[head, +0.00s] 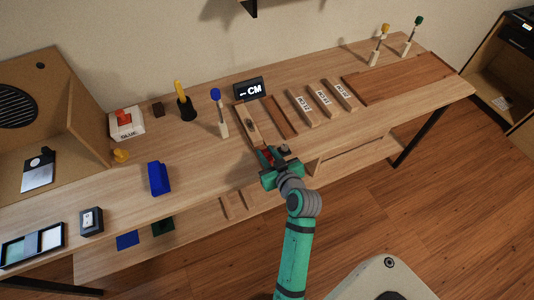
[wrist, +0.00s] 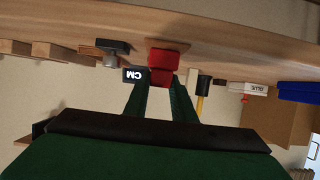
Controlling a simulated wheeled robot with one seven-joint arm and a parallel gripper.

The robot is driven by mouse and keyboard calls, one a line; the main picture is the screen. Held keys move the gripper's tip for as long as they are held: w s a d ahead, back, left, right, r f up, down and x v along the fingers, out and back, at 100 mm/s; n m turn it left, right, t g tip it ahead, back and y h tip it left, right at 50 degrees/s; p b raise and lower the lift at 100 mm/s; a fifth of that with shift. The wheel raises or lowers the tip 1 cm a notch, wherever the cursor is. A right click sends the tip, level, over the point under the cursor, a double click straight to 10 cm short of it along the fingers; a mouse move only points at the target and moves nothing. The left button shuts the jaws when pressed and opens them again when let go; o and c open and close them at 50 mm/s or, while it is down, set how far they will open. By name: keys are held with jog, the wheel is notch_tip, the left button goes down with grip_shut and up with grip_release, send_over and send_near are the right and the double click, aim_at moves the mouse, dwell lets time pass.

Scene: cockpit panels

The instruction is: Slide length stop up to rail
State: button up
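A red block (wrist: 168,58), which looks like the length stop, shows in the wrist view, with a narrower part toward me. In the head view only a little of the red block (head: 267,154) shows. My gripper (head: 269,158) is at the front edge of the bench, with its fingertips at the block. In the wrist view my gripper (wrist: 158,84) has one finger on each side of the narrow part, with no clear gap, and seems shut on it. A wooden rail or tray (head: 249,127) with a dark knob runs back from there toward the "– CM" display (head: 249,89).
A small dark fitting (head: 285,149) stands just right of my gripper. A brown strip (head: 281,117) and several labelled wooden blocks (head: 302,106) lie further right. A blue-topped post (head: 219,111) stands left of the rail. A blue object (head: 159,178) lies further left.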

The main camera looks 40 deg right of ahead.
grip_shut()
jog(key=shift+w+d, duration=0.25)
jog(key=shift+w, duration=0.75)
jog(key=shift+w+d, duration=0.25)
jog(key=shift+w, duration=0.7)
jog(key=o, duration=0.9)
grip_release()
jog(key=v, duration=1.1)
jog(key=shift+f, duration=0.1)
